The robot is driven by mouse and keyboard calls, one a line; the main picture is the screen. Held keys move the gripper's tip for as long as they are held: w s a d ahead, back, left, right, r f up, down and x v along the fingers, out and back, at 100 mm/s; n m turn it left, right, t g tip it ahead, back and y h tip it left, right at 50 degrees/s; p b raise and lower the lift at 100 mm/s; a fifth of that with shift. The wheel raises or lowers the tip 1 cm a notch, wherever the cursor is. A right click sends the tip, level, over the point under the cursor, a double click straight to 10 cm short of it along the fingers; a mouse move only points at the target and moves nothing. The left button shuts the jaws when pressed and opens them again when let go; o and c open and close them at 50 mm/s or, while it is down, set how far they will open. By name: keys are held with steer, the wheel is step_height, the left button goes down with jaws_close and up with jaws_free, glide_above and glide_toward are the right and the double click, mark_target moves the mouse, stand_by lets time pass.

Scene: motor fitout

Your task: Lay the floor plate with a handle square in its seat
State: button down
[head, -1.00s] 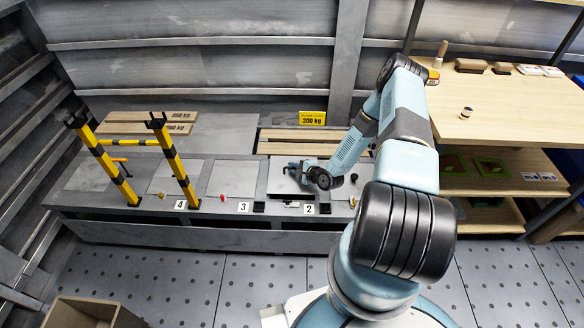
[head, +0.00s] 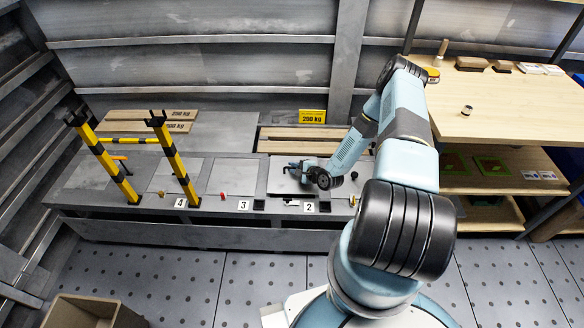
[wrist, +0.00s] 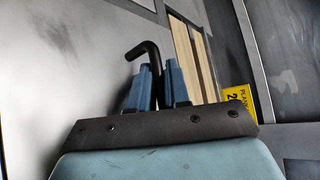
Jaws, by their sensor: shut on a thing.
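The floor plate (head: 283,182) is a grey square panel at position 2 in the bench top, seen in the head view. A dark edge shows along its near side; I cannot tell whether it lies fully flush. My gripper (head: 296,166) is over the plate. In the wrist view my gripper (wrist: 158,85) has its two blue fingers shut on a black bent handle (wrist: 146,50), whose hooked end sticks out beyond the fingers. Grey plate surface (wrist: 60,60) fills the left of the wrist view. The handle's base is hidden by the gripper.
Yellow and black posts (head: 172,160) stand on the bench to the left. Wooden planks (head: 300,142) lie in a recess behind the plate, near a yellow 200 kg sign (head: 312,116). Other grey panels (head: 232,177) lie left of it. A wooden shelf unit (head: 500,108) stands to the right.

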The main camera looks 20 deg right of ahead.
steer(key=shift+f, duration=1.3)
stand_by(2.6)
steer(key=c, duration=1)
jaws_free()
steer(key=shift+s, duration=0.1)
